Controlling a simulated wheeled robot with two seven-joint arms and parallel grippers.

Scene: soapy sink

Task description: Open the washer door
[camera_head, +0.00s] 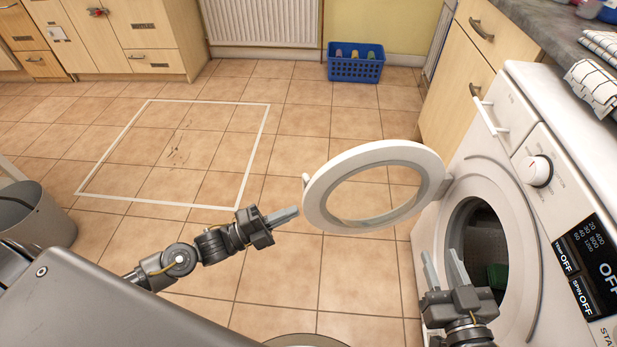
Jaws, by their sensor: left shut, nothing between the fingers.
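The white washer (518,125) stands at the right, with its control panel facing up and left. Its round door (325,172) is swung wide open to the left, hinged at the drum opening's far side. The dark drum opening (480,225) is exposed, with something dark green inside. My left gripper (297,212) is shut and empty, its fingertips close to the door's left rim; I cannot tell whether they touch. My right gripper (442,262) is open and empty, fingers pointing up, in front of the drum opening.
A grey bin (38,215) is at the left. Wooden cabinets (130,35) line the back left. The tiled floor with a white taped square (154,100) is clear.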

